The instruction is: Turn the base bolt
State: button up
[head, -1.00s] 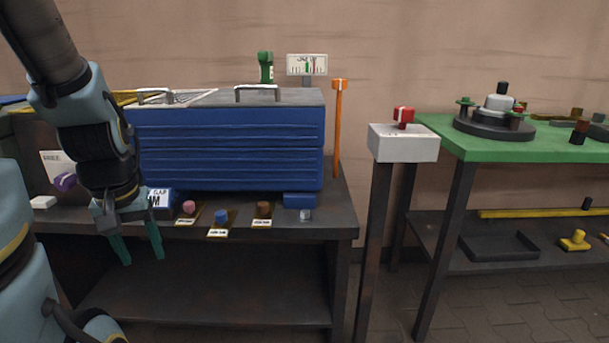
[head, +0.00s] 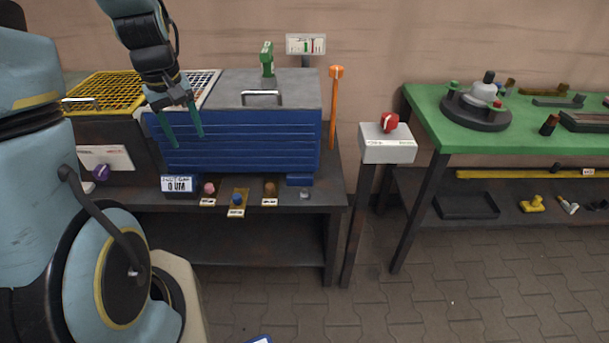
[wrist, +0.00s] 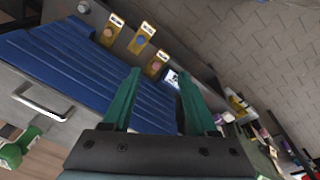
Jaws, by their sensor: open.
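I cannot tell for sure which part is the base bolt. On the green table (head: 424,110), a dark round base (head: 476,113) carries a grey domed piece (head: 482,92) and small green-topped bolts (head: 453,86). My gripper (head: 184,132) is far to the left of it, above the front of the blue ribbed cabinet (head: 255,145). The gripper is open and nothing shows between its fingers. In the wrist view, the gripper (wrist: 158,74) points over the blue ribs toward a row of small labelled knobs, including a blue one (head: 236,199).
A post with a red knob (head: 389,121) on a grey box (head: 387,146) and an orange upright lever (head: 335,100) stand between cabinet and green table.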

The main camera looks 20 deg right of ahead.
jog(key=w+d+f+n+g, duration=0.1)
jog(key=w+d+f+n, duration=0.1)
jog(key=d+f, duration=0.45)
jog(key=w+d+f+n, duration=0.1)
jog(key=w+d+f, duration=0.2)
jog(key=d, duration=0.6)
jog(key=n, duration=0.3)
send_near(305, 191)
jog(key=shift+g+y, duration=0.3)
jog(key=shift+y, duration=0.1)
jog(key=f+p, duration=0.1)
jog(key=f, duration=0.2)
jog(key=f+p, duration=0.1)
jog(key=f, duration=0.2)
jog(key=f+p, duration=0.1)
jog(key=f, duration=0.2)
jog(key=shift+w+d, duration=0.3)
grip_shut()
